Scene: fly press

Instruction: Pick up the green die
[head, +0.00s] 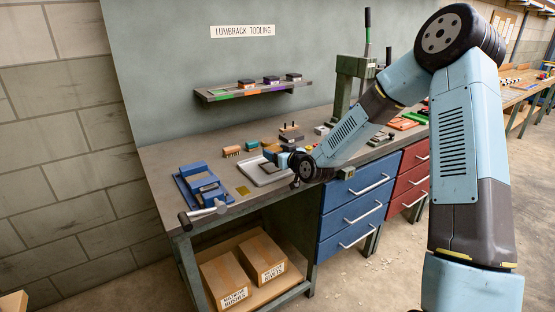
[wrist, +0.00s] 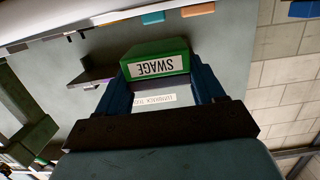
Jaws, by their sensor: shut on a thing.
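The green die (wrist: 155,48) shows in the wrist view with a white label reading SWAGE, upside down in the picture. My gripper (wrist: 160,72) is shut on it, with one dark blue finger at each side. In the head view my wrist is over the bench, near the front edge by the grey tray (head: 257,181). There my own arm hides the fingers, and I cannot make out the die.
A wall shelf (head: 256,93) with green, purple and orange strips holds several dark blocks. The green fly press (head: 345,88) stands on the workbench behind my forearm. A blue vise (head: 203,182) is at the bench's left. Small blocks (head: 233,151) stand behind the tray.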

